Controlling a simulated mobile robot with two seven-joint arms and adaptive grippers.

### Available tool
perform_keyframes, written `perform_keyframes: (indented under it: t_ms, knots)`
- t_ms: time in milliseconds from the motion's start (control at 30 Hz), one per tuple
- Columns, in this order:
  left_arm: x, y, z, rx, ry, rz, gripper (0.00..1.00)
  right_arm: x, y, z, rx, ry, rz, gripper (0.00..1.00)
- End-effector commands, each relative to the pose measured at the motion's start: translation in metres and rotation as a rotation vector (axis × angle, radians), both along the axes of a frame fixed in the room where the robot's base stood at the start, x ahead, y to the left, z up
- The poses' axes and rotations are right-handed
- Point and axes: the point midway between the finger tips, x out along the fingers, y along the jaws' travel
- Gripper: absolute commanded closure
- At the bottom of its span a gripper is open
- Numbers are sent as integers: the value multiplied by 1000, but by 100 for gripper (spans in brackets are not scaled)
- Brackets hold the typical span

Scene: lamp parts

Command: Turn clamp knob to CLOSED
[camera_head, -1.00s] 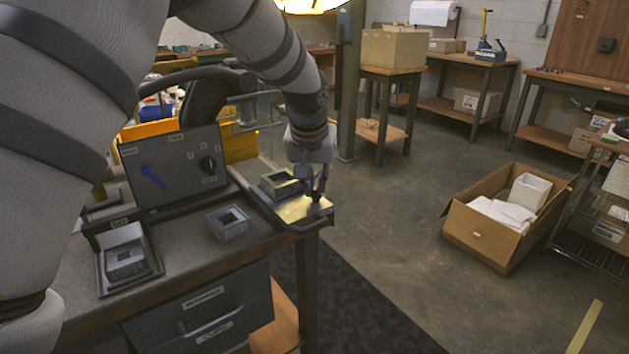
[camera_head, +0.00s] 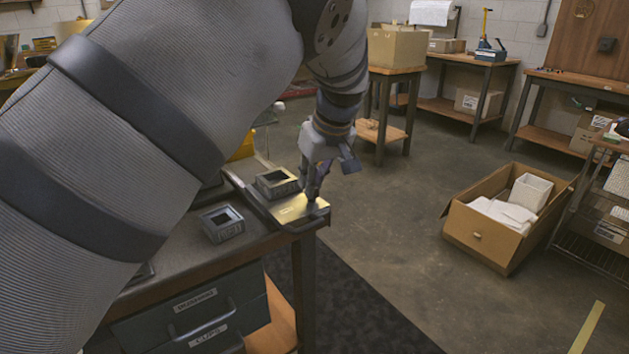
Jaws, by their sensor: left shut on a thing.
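My left gripper (camera_head: 314,186) points down at the near right corner of the fixture tray (camera_head: 291,214) on the workbench. Its fingers are shut on a small dark clamp knob (camera_head: 313,208) standing at that corner. The knob is small and partly hidden by the fingers, so I cannot read its setting. A brass-coloured plate lies on the tray beside the knob. A grey square part (camera_head: 277,182) with a square opening sits on the tray behind the plate. My right gripper does not show.
Another grey square part (camera_head: 222,222) stands on the bench left of the tray. My left arm hides much of the bench, including most of the control panel. Labelled drawers (camera_head: 200,310) are below. An open cardboard box (camera_head: 490,235) stands on the floor at right, with clear floor between.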

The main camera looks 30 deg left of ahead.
Motion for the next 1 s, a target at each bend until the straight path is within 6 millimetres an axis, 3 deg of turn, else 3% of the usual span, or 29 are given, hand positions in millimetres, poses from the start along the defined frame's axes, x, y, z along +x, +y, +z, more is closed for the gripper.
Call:
perform_keyframes:
  t_ms: [667, 700, 800, 1000]
  knots:
    - [-1, -1, -3, -3, 6, 61, 100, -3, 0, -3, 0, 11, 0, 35]
    - [-1, -1, -3, -3, 6, 61, 86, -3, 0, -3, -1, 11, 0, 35]
    - [-1, -1, -3, -3, 6, 60, 68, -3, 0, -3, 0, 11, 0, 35]
    - [0, 0, -1, -2, 3, 59, 68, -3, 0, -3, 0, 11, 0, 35]
